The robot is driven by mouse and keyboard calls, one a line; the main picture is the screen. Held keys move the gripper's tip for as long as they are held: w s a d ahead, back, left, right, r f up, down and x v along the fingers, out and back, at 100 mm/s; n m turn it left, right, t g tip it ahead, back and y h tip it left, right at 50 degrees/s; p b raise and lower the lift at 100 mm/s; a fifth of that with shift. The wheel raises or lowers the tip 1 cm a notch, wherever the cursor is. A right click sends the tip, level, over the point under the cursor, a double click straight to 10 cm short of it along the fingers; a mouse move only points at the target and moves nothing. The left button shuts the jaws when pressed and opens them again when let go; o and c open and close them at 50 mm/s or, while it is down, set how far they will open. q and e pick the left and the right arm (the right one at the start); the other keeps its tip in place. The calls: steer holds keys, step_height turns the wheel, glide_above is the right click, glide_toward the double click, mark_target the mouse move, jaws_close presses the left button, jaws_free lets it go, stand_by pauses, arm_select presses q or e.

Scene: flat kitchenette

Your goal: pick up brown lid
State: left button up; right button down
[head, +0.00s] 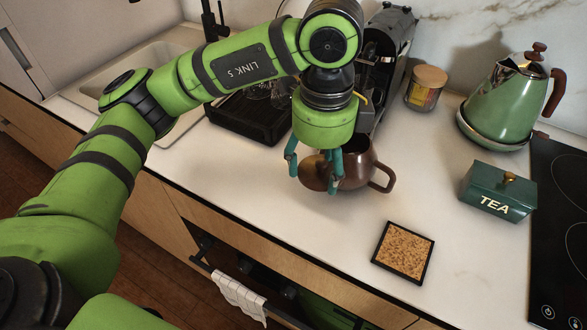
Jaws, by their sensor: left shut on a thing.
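My left gripper (313,178) points down over the counter with its teal fingers shut on the brown lid (314,172). The lid is a round brown disc, held tilted with its face towards the camera. It is just left of a dark brown pot (358,167) whose handle is on the right. The lid overlaps the pot's left side in the picture; I cannot tell whether they touch. The gripper hides part of the pot's rim. My right gripper is not in view.
A square cork trivet (403,252) lies at the counter's front. A green TEA box (497,192), a green kettle (503,105) and a wooden-lidded jar (425,88) stand to the right. A coffee machine (388,62) and dark rack (250,116) are behind. The counter front is mostly clear.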

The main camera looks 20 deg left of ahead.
arm_select(q)
steer(key=shift+d+r, duration=0.45)
steer(key=shift+d, duration=0.35)
steer(key=o, duration=1.1)
